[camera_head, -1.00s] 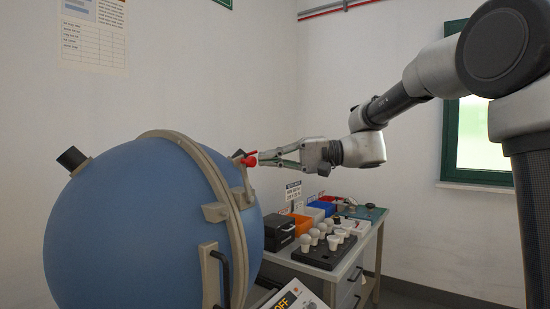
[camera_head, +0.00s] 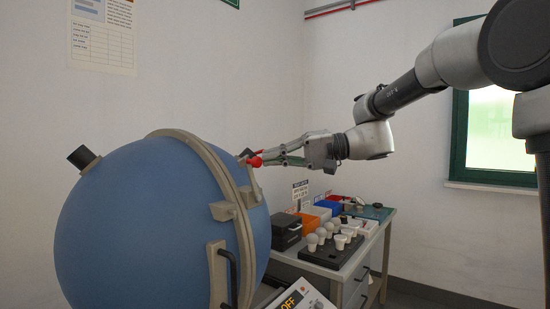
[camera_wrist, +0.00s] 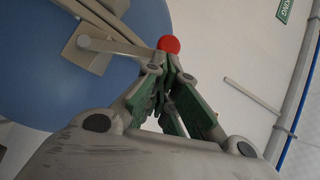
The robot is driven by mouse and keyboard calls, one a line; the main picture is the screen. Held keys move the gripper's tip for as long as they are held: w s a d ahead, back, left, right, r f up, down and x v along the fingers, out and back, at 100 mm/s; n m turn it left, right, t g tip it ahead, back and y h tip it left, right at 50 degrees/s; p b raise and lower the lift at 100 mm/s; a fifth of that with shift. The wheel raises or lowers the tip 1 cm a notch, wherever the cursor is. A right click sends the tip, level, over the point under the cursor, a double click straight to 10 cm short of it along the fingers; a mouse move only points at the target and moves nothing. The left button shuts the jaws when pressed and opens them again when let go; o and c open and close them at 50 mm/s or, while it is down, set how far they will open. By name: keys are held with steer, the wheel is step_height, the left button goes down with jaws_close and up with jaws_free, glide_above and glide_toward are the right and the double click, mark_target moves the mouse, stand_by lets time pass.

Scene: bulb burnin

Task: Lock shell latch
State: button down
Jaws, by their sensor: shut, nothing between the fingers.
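The shell is a big blue sphere (camera_head: 130,225) with a beige band (camera_head: 243,230) around its seam, at the left of the head view. Its latch is a beige lever with a red knob (camera_head: 254,161), near the top right of the band. In the wrist view the latch lever (camera_wrist: 108,46) reaches from the beige bracket on the shell to the red knob (camera_wrist: 168,44). My gripper (camera_head: 267,158) is shut and empty, with its tips at the red knob. In the wrist view the tips (camera_wrist: 170,66) lie just below the knob; contact is unclear.
A black handle (camera_head: 231,275) sticks out from the band below the latch. Right of the shell, a bench (camera_head: 345,270) carries a black tray (camera_head: 333,252) of white bulbs and several coloured bins. An OFF placard (camera_head: 298,298) stands in front.

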mark_target(260, 160)
steer(key=s+a+n+h, duration=0.2)
steer(key=shift+s+a+t, duration=0.1)
steer(key=shift+s+t, duration=0.3)
steer(key=s+a+f+n+t+h, duration=0.3)
steer(key=s+a+f+n, duration=0.1)
steer(key=s+f, duration=0.1)
steer(key=shift+f+h, duration=0.4)
steer(key=shift+f, duration=0.05)
stand_by(0.5)
steer(key=s+d+r, duration=0.4)
steer(key=d+r, duration=0.3)
steer(key=r, duration=0.2)
steer(key=shift+d+r, duration=0.4)
